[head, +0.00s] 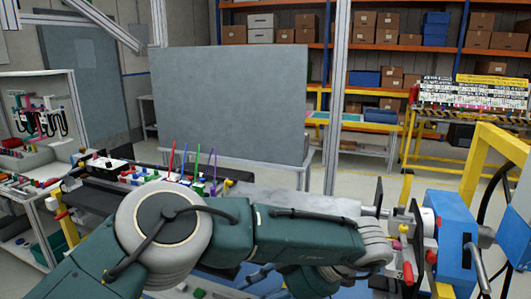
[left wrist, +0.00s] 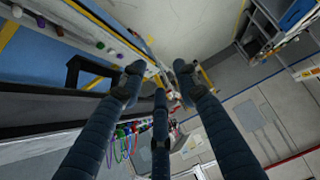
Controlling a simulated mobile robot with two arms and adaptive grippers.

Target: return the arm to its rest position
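My dark green left arm (head: 300,236) reaches from the lower left across the front of the workbench, with its wrist (head: 373,246) at the right beside the blue machine. The left gripper's fingers cannot be made out in the head view. In the left wrist view the left gripper (left wrist: 158,88) shows its three dark blue fingers spread apart, with nothing held between them. The bench edge and floor show beyond the fingertips. My right gripper is in neither view.
A blue machine (head: 456,240) with red-handled levers (head: 408,272) stands close to the wrist. Coloured upright rods (head: 184,162) and small parts line the bench behind the arm. A large grey panel (head: 230,105) and a vertical metal post (head: 338,100) stand farther back.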

